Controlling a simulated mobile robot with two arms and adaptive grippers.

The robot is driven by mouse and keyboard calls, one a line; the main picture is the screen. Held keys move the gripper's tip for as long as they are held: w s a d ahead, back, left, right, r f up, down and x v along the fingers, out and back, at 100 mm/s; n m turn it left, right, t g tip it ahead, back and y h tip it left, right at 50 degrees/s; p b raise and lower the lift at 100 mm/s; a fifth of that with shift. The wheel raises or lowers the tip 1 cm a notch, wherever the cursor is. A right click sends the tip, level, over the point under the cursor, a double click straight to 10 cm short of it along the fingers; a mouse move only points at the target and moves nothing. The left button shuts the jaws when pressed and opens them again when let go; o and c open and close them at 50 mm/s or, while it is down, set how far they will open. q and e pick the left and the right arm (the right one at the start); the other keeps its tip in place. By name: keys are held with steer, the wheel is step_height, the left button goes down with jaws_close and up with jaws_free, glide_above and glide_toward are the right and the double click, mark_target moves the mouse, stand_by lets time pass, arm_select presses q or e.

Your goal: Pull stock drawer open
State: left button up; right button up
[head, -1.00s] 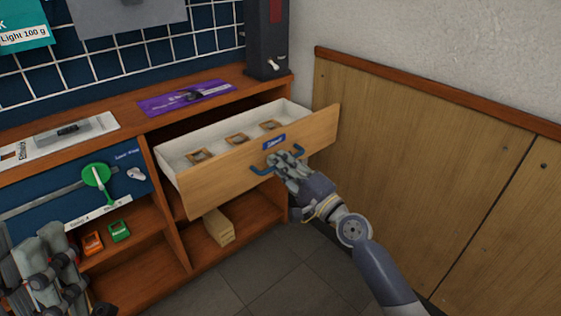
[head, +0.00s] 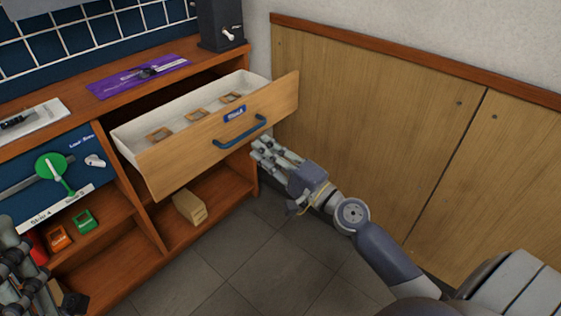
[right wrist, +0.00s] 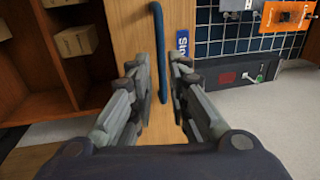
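The stock drawer (head: 212,152) stands pulled out of the wooden bench, its white inside showing several small square framed items. Its blue bar handle (head: 240,132) is on the wooden front; the handle also shows in the right wrist view (right wrist: 160,50). My right gripper (head: 262,150) is just below and right of the handle, apart from it. In the right wrist view, my right gripper (right wrist: 160,90) has its fingers spread, with the handle ahead in the gap and nothing held. My left gripper (head: 15,275) is partly cut off at the lower left edge; its fingers' state is unclear.
A wood-panelled wall (head: 370,140) stands to the right of the drawer. A cardboard box (head: 189,207) sits on the lower shelf below the drawer. Orange (head: 59,237) and green (head: 84,220) items sit on the left shelf. The tiled floor (head: 270,260) is clear.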

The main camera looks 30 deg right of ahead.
steer(key=v, duration=0.4)
steer(key=shift+s+d, duration=0.1)
steer(key=shift+s, duration=0.2)
stand_by(0.3)
